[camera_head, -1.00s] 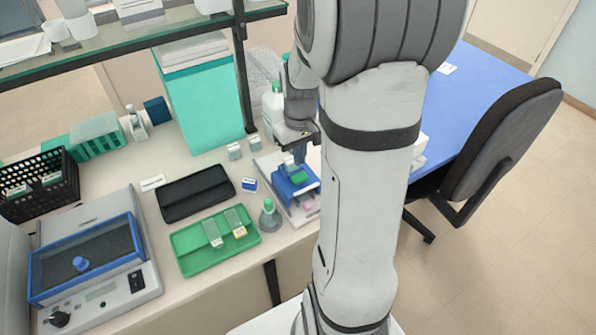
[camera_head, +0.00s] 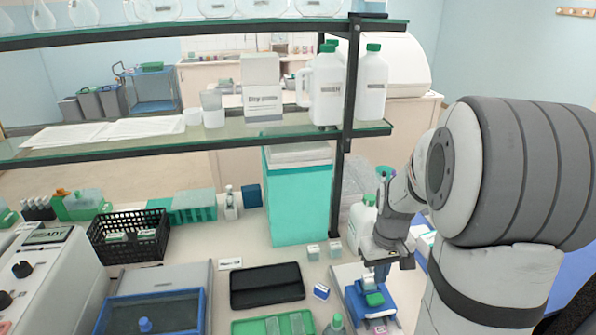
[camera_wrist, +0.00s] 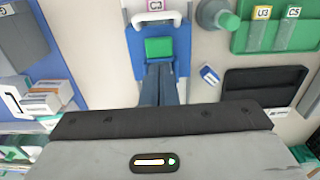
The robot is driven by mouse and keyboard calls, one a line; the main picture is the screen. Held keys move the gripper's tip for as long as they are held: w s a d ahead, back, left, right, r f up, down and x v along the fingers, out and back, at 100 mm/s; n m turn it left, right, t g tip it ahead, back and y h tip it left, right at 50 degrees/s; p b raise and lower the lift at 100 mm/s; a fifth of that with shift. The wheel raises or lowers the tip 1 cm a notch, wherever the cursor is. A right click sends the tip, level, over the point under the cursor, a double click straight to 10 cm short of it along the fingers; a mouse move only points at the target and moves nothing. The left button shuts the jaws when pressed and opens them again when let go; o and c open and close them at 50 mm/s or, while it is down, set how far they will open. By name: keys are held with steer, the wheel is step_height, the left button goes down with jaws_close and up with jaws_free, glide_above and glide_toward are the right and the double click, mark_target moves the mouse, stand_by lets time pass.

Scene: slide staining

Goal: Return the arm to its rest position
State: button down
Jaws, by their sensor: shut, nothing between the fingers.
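My gripper (camera_head: 377,277) is shut and empty. It points down just above a blue holder (camera_head: 356,308) with a green block (camera_head: 374,299) on it, at the right end of the bench. In the wrist view the closed fingers (camera_wrist: 159,82) lie in front of the blue holder (camera_wrist: 190,42), close to the green block (camera_wrist: 159,48). Whether they touch it I cannot tell. A slide marked C3 (camera_wrist: 155,5) shows at the top edge of the wrist view. My arm fills the right side of the head view.
A green tray (camera_head: 245,327) holds slides, with labels U3 (camera_wrist: 262,13) and C5 (camera_wrist: 293,12). A black case (camera_head: 267,287) lies behind it. A glass shelf (camera_head: 230,140) with bottles and its dark post (camera_head: 347,110) stand near my arm. A teal box (camera_head: 298,200) stands behind.

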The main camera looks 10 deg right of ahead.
steer(key=s+a+r+t+b, duration=0.1)
steer(key=s+a+r+t, duration=0.2)
steer(key=s+a+r, duration=0.6)
steer(key=s+a, duration=0.3)
steer(key=s, duration=0.1)
steer(key=shift+a+r, duration=0.2)
steer(key=shift+r, duration=0.05)
steer(key=shift+w+d, duration=0.1)
